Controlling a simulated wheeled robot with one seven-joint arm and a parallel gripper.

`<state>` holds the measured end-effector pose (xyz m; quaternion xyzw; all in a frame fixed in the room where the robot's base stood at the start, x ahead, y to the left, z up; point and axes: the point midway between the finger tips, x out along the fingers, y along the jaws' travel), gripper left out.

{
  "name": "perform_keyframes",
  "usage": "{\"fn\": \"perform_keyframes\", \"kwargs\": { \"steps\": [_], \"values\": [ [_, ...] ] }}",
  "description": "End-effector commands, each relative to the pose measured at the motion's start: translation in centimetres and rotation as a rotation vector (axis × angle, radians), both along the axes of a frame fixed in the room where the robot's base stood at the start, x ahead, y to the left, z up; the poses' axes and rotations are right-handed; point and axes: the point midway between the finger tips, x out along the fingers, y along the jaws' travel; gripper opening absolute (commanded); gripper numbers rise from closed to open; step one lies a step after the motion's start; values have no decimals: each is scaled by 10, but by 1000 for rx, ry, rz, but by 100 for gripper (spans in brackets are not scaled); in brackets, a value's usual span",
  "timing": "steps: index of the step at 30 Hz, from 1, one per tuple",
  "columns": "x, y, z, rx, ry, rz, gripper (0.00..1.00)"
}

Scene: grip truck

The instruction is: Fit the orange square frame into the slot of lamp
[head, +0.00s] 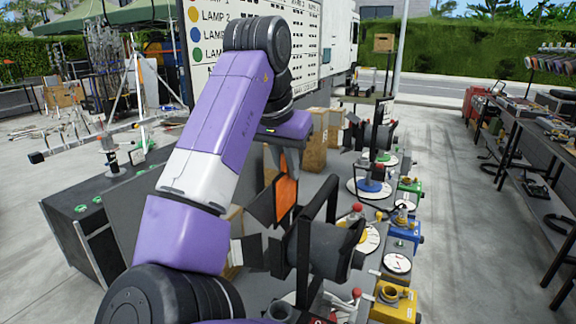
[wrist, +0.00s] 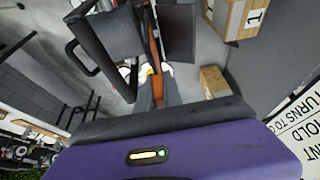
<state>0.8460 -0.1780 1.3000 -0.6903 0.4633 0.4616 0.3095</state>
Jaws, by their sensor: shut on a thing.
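My gripper (head: 284,168) points down and is shut on the orange square frame (head: 286,196). In the head view the frame hangs upright below the fingers, partly behind a black flap. The nearest lamp (head: 325,250) is a black cylinder in a black yoke, with dark flaps at its left end. The frame is at the flap side of this lamp, close to it. In the wrist view the frame (wrist: 154,45) shows nearly edge-on as a thin orange strip beyond the fingers (wrist: 157,95), between dark lamp parts (wrist: 108,40) and a flap (wrist: 179,32). The slot itself is hidden, and I cannot tell whether the frame touches it.
More lamps (head: 388,135) stand behind, with green, blue and yellow (head: 395,302) fittings on the platform. Cardboard boxes (head: 316,140) stand behind my gripper. A board listing lamps (head: 300,30) is at the back. A workbench (head: 540,130) lines the right; the floor between is clear.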

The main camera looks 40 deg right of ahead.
Motion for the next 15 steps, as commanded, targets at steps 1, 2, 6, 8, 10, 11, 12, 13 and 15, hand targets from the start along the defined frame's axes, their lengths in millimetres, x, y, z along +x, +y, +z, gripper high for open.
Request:
{"fn": "perform_keyframes", "kwargs": {
  "steps": [1, 2, 6, 8, 10, 11, 12, 13, 15],
  "values": [
    [0, 0, -2, 0, 0, 0, 0],
    [0, 0, -3, 0, 0, 0, 0],
    [0, 0, -7, 0, 0, 0, 0],
    [0, 0, -9, 0, 0, 0, 0],
    [0, 0, -10, 0, 0, 0, 0],
    [0, 0, -11, 0, 0, 0, 0],
    [0, 0, -12, 0, 0, 0, 0],
    [0, 0, -13, 0, 0, 0, 0],
    [0, 0, -15, 0, 0, 0, 0]
  ]
}}
